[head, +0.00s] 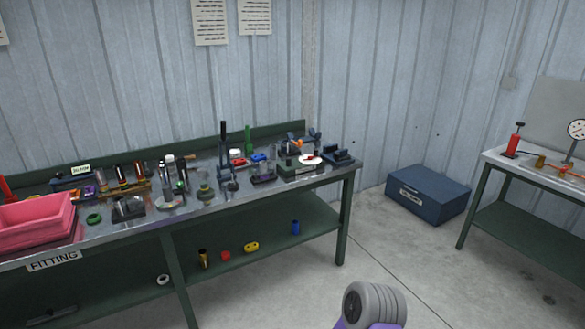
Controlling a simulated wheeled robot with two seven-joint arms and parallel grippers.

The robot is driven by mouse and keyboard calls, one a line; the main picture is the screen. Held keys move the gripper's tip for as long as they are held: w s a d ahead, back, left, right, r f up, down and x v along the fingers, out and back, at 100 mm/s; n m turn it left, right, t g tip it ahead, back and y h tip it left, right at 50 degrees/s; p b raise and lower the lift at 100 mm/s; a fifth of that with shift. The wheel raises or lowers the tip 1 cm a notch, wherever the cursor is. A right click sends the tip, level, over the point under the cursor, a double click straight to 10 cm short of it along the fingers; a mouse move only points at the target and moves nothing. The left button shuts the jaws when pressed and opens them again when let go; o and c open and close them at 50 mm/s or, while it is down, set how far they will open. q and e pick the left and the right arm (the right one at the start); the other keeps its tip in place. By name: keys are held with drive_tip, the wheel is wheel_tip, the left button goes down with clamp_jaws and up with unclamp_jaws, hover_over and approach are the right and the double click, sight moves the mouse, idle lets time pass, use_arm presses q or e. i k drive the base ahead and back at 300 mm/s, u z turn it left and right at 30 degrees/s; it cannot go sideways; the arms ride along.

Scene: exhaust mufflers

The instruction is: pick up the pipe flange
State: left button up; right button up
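A small yellow oval piece with dark holes (251,246) lies on the lower shelf of the fitting bench; it looks most like a pipe flange, but it is too small to be sure. A green ring (94,219) lies on the bench top beside the pink bin, and a pale ring (163,280) lies on the lower shelf at the left. Neither of my grippers can be made out. A grey ribbed round part on a purple piece (374,305) rises at the bottom edge; I cannot tell whether it is mine.
The green fitting bench (325,176) is crowded with small parts and tools. A pink bin (40,220) stands at its left. A blue box (428,194) sits on the floor by the wall. Another table (495,157) stands at the right. The floor between is clear.

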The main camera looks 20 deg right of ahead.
sight(263, 171)
drive_tip(key=z, duration=1)
drive_tip(key=i, duration=1.15)
drive_tip(key=z, duration=0.25)
drive_tip(key=i, duration=1.35)
drive_tip(key=u, duration=0.8)
